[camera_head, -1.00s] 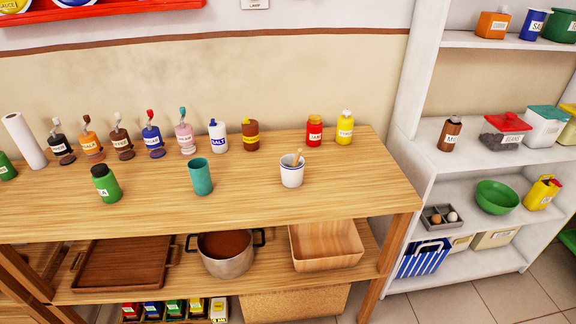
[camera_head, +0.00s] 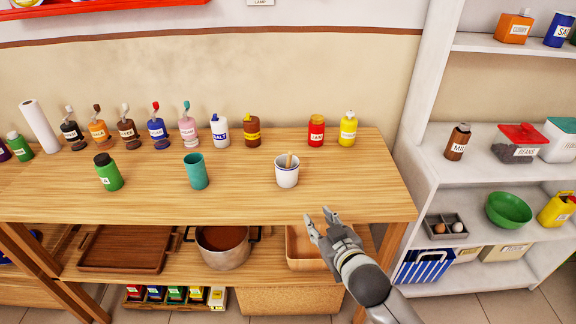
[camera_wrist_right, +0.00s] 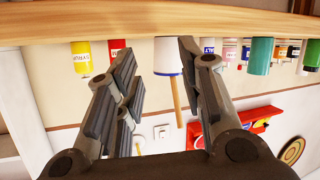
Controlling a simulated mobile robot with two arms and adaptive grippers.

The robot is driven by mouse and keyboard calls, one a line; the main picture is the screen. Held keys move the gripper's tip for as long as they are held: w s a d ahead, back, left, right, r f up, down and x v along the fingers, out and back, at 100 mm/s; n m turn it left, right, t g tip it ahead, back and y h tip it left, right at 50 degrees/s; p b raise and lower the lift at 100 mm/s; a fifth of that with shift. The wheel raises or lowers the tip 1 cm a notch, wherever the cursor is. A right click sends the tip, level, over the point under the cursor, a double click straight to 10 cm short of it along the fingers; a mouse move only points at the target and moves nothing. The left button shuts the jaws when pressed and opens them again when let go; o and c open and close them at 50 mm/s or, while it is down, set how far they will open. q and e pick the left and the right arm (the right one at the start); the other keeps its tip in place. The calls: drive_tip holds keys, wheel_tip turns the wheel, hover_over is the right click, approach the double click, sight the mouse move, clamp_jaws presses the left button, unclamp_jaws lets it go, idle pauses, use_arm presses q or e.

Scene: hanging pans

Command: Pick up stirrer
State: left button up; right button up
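The stirrer (camera_head: 289,159) is a thin wooden stick standing in a white cup (camera_head: 287,177) with a dark rim band, on the wooden table. Its lower part is hidden inside the cup. My right gripper (camera_head: 318,217) is open and empty, in front of the table's front edge, below and to the right of the cup. In the right wrist view, which looks upside down, the stirrer (camera_wrist_right: 178,95) shows between the spread fingers (camera_wrist_right: 155,70), beyond them and apart from them. My left gripper is not in view.
A teal cup (camera_head: 196,172) and a green bottle (camera_head: 108,172) stand left of the white cup. Several bottles line the back, including a red one (camera_head: 316,131) and a yellow one (camera_head: 347,129). A pot (camera_head: 222,255) sits on the lower shelf. White shelving (camera_head: 432,160) stands right.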

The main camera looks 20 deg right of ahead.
sight(290, 162)
drive_tip(key=w+r+n+t+y, duration=0.2)
drive_tip(key=w+r+t, duration=0.1)
drive_tip(key=w+r, duration=0.3)
drive_tip(key=shift+w+a+r+p, duration=0.35)
drive_tip(key=shift+w+a, duration=0.2)
drive_tip(key=shift+w, duration=1.1)
drive_tip(key=shift+w+a+r+p, duration=0.35)
drive_tip(key=shift+w+a, duration=0.15)
drive_tip(key=shift+w, duration=1.15)
drive_tip(key=shift+w+a+r+p, duration=0.35)
drive_tip(key=shift+w+a, duration=0.2)
drive_tip(key=shift+w, duration=1.1)
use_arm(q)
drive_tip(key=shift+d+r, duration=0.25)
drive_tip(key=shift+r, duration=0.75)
use_arm(e)
clamp_jaws()
